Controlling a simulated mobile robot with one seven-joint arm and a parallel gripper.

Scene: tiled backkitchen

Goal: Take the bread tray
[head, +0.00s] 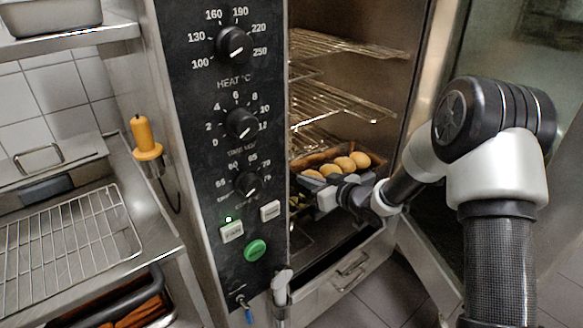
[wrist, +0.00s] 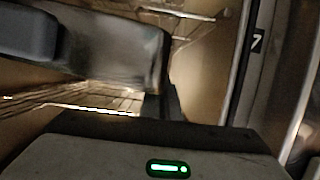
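The bread tray (head: 316,158) sits inside the open oven at the lower part of the rack stack in the head view. It is a dark brown tray with several golden rolls (head: 345,164) on it. My gripper (head: 328,197) is at the front of the tray, in the oven opening, and covers part of its near edge. I cannot tell whether it touches the tray. In the wrist view a grey gripper part (wrist: 110,62) fills the upper left. The tray and rolls are not recognisable there, and the finger gap is unclear.
Wire racks (head: 340,103) stand above the tray. The oven's control panel (head: 228,140) is close on the left, and the open door (head: 515,50) is on the right. A counter with a wire grid (head: 70,235) is at far left. Tiled floor (head: 375,295) shows below.

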